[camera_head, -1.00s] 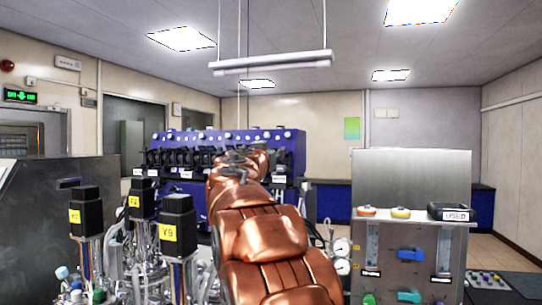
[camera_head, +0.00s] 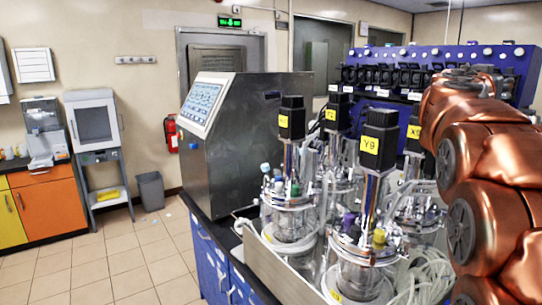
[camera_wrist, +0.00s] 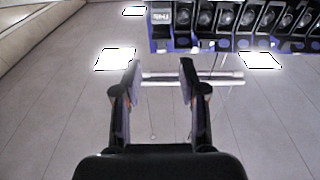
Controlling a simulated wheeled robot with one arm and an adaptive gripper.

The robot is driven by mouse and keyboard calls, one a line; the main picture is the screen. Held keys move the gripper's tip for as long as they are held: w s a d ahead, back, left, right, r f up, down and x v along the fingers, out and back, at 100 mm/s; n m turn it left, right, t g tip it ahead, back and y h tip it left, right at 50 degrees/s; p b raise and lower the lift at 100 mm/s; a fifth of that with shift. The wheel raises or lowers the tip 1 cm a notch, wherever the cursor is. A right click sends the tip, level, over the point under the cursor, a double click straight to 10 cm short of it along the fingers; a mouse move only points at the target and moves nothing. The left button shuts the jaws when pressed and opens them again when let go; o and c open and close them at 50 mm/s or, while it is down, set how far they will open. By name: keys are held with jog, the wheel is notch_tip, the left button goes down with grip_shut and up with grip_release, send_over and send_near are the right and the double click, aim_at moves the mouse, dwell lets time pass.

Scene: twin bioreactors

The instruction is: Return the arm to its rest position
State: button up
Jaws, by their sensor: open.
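My arm, copper-coloured, shows at the right of the head view, raised in front of the blue pump rack. My gripper (camera_wrist: 160,82) shows in the wrist view with its two dark fingers apart and nothing between them. Behind the fingers that view shows the ceiling with its lamps, and part of the pump rack (camera_wrist: 225,22) across the top. The gripper itself cannot be made out in the head view.
Glass bioreactor vessels (camera_head: 290,215) with black motors, one labelled Y9 (camera_head: 379,145), stand close beside my arm. A steel control cabinet (camera_head: 245,140) with a screen stands left of them. The blue pump rack (camera_head: 440,60) is behind.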

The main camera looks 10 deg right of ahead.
jog(key=s+a+f+n+g+y, duration=0.2)
jog(key=s+a+f+y, duration=0.3)
jog(key=f, duration=0.6)
jog(key=s+a+f+n+g+y, duration=0.15)
jog(key=s+a+f, duration=0.35)
jog(key=f, duration=0.5)
jog(key=s+a+f+n+g+y, duration=0.25)
jog(key=a+f, duration=0.45)
jog(key=f, duration=0.4)
jog(key=s+a+f+n+g+y, duration=0.2)
jog(key=s+a+f+n+y, duration=0.1)
jog(key=s+a+f, duration=0.5)
jog(key=s+a+f+n+g+y, duration=0.2)
jog(key=s+a+f+y, duration=0.3)
jog(key=s+a, duration=0.9)
notch_tip(320, 180, down, 3)
jog(key=shift+a+n+g, duration=0.3)
jog(key=shift+n, duration=0.4)
jog(key=shift+d, duration=0.15)
